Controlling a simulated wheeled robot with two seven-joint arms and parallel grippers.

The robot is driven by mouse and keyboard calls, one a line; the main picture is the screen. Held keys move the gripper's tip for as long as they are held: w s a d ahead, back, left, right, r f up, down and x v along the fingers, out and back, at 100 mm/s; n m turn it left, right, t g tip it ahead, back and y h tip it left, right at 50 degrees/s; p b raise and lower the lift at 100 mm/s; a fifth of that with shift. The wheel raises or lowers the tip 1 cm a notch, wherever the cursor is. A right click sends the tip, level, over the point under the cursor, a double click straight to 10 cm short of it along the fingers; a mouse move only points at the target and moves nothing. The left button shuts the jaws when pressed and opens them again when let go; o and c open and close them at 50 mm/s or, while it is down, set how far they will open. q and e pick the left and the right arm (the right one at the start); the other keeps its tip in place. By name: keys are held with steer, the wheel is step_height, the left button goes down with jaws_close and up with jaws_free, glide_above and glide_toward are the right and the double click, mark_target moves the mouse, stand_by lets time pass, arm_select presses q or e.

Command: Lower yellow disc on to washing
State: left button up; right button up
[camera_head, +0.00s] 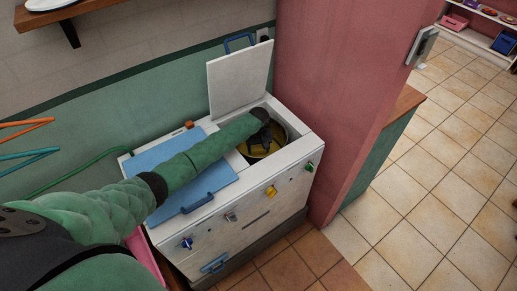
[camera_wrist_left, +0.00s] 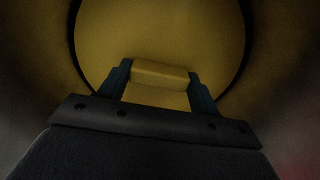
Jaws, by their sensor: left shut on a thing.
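The yellow disc (camera_wrist_left: 165,32) fills most of the left wrist view, with a raised yellow block handle (camera_wrist_left: 160,75) on its face. My left gripper (camera_wrist_left: 159,82) is shut on that handle, one dark finger on each side. In the head view my left arm reaches into the round opening of the white washing machine (camera_head: 238,228), and my gripper (camera_head: 263,143) is inside the tub. Part of the yellow disc (camera_head: 257,153) shows below it. A dark gap runs around the disc's edge. Washing is not visible; the disc hides what lies beneath. My right gripper is not in view.
A white lid (camera_head: 238,80) stands raised behind the opening. A blue lid (camera_head: 170,155) covers the machine's left side under my arm. Coloured knobs (camera_head: 271,191) line the front. A pink wall (camera_head: 325,90) is close on the right. Open tiled floor (camera_head: 440,170) lies beyond.

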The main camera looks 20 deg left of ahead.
arm_select(q)
steer(key=shift+f, duration=0.15)
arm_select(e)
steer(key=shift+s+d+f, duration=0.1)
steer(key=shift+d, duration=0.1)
arm_select(q)
steer(key=shift+f, duration=0.2)
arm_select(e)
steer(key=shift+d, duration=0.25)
arm_select(q)
steer(key=shift+f, duration=0.4)
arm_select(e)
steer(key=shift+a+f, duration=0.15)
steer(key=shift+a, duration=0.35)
arm_select(q)
steer(key=o, duration=1.1)
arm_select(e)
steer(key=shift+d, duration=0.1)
arm_select(q)
step_height(320, 180, up, 7)
steer(key=shift+f+b, duration=0.15)
steer(key=shift+b, duration=1.05)
steer(key=shift+r, duration=0.6)
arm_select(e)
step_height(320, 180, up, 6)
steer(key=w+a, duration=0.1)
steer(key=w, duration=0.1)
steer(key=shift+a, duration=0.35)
